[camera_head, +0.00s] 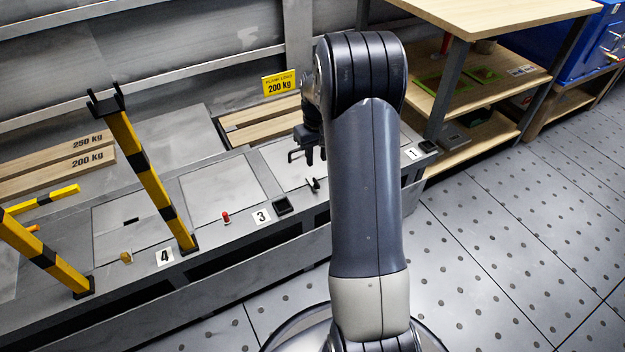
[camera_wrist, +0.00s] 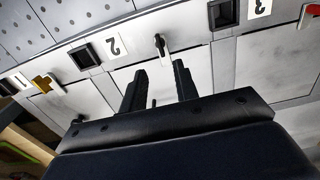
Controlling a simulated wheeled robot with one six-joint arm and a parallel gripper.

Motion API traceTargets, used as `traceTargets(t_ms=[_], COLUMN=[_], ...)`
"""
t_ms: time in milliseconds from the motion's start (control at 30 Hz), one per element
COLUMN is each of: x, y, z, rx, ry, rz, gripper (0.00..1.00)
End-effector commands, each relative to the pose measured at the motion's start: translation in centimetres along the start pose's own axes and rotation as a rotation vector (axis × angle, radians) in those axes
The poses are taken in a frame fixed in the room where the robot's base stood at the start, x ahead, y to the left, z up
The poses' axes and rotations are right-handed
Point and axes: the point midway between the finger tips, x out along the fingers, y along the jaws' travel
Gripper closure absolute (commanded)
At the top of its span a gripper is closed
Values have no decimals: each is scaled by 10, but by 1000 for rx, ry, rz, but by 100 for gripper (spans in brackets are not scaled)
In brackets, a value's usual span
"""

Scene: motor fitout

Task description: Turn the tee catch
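A small dark catch (camera_wrist: 160,42) stands on a pale plate at the hatch edge between labels 2 and 3 in the wrist view. The head view shows it (camera_head: 316,184) below my gripper. A yellow T-shaped catch (camera_wrist: 42,85) sits further left in the wrist view. I cannot tell for certain which is the tee catch. My gripper (camera_wrist: 158,80) is open and empty, its two black fingers apart, with the dark catch beyond their tips. In the head view my gripper (camera_head: 308,152) is partly hidden by my arm.
A red knob (camera_head: 226,217) and a brass catch (camera_head: 126,257) sit along the same grey bench. Black square sockets (camera_head: 282,205) lie between hatches. A yellow-black post (camera_head: 150,175) rises at the left. Wooden shelving (camera_head: 480,95) stands right; the floor there is clear.

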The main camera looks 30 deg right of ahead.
Motion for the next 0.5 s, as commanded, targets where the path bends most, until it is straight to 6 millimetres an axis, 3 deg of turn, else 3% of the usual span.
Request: traceTargets(t_ms=[200,500], x=[48,86], y=[-1,-1], z=[1,0], rx=[0,0], ry=[-4,-1], rz=[-2,0], gripper=[71,71])
